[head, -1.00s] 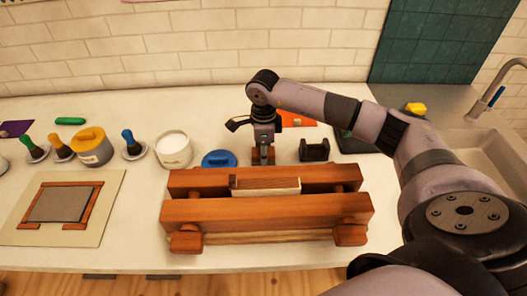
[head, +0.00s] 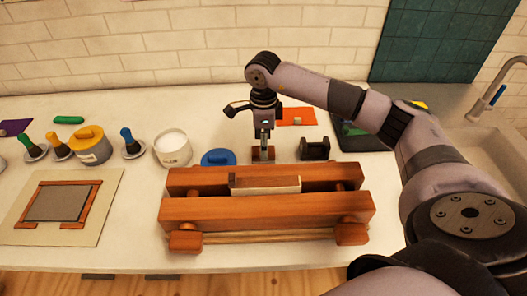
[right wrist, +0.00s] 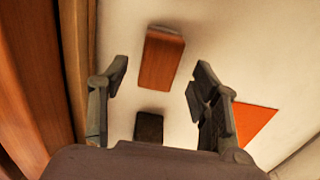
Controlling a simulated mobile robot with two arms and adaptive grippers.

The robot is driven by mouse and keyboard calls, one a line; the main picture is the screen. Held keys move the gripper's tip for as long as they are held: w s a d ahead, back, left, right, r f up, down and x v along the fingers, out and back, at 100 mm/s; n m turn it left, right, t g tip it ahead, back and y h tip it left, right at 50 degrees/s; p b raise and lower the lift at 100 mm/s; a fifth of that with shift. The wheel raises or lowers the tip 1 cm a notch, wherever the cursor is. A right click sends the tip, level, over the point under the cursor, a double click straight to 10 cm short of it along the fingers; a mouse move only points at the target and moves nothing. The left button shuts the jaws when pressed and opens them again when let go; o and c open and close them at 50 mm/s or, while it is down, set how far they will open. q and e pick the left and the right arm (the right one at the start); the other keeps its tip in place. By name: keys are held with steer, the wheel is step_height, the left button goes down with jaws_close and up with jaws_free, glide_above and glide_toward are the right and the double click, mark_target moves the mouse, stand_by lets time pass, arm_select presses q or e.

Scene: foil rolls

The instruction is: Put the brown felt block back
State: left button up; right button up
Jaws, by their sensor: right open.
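A small brown block (head: 271,154) stands on the counter just behind the wooden press. In the right wrist view the brown block (right wrist: 161,62) has a darker end and lies between the fingertips, apart from both. I take it for the felt block; its material is hard to tell. My right gripper (head: 264,138) points down above it. In the right wrist view the fingers (right wrist: 159,72) are spread with nothing held. My left gripper is not in view.
The wooden press (head: 265,211) stands in front, a cream piece with a brown top (head: 265,184) between its beams. A blue lid (head: 217,158) and white tub (head: 172,149) are to the left, a black holder (head: 314,149) to the right. An orange sheet (head: 297,116) lies behind.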

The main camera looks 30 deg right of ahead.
step_height(320, 180, up, 8)
steer(key=b, duration=0.1)
steer(key=shift+r+b, duration=0.2)
steer(key=shift+b, duration=0.1)
stand_by(0.3)
